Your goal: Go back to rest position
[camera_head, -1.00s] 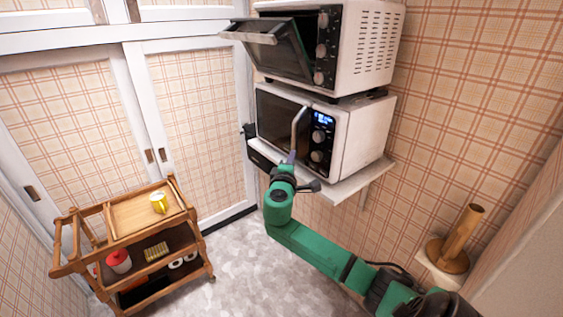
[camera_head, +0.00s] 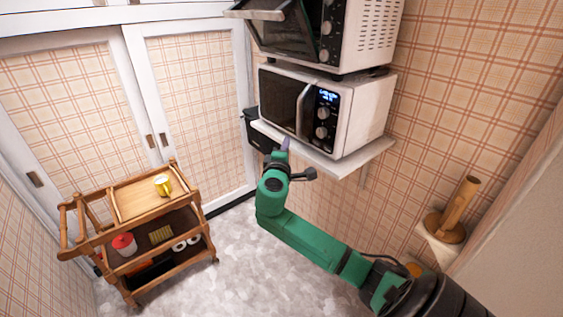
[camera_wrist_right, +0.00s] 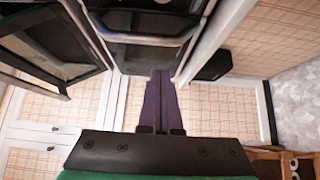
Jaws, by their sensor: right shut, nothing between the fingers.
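My right gripper (camera_head: 284,146) is at the end of the green arm, just in front of and below the front edge of the microwave shelf. Its two purple fingers lie together and hold nothing, as the right wrist view also shows (camera_wrist_right: 162,92). The white microwave (camera_head: 353,118) stands on the shelf with its door closed, above the gripper. My left gripper is in neither view.
Above the microwave, an oven (camera_head: 372,38) has its door hanging open. A wooden trolley (camera_head: 135,202) at left carries a yellow mug (camera_head: 162,184) and a red canister (camera_head: 124,244). A wooden holder (camera_head: 456,215) is at right. The floor (camera_head: 250,250) between is clear.

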